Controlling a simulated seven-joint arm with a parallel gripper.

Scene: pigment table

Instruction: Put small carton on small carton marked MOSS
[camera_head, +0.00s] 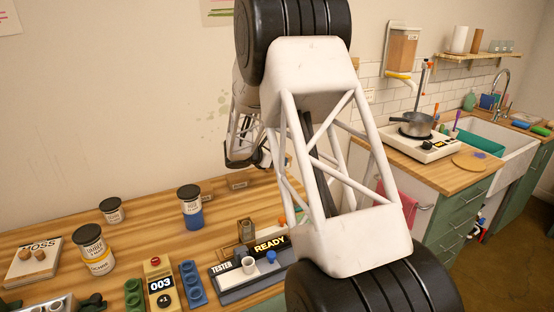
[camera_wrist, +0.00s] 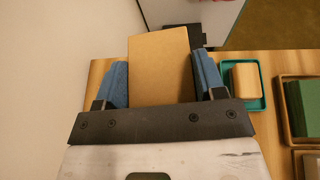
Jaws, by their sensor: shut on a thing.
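In the wrist view my gripper (camera_wrist: 163,72) has its blue fingers on either side of a plain brown small carton (camera_wrist: 160,64) and is shut on it. In the head view my arm hides part of the gripper, which is near the wall at the back of the table. A small brown carton (camera_head: 237,182) shows just below it there; I cannot tell whether it is the held one. Another small carton (camera_head: 207,187) is partly hidden behind a blue-banded jar. No MOSS mark is readable on any carton. The word MOSS shows on a pale flat box (camera_head: 22,268) at the left.
The blue-banded jar (camera_head: 191,212), a yellow-banded jar (camera_head: 95,250) and a dark-lidded jar (camera_head: 112,211) stand on the table. A tester (camera_head: 236,284) reading READY is at the front. A teal tray (camera_wrist: 262,101) with a tan block lies right of the gripper in the wrist view.

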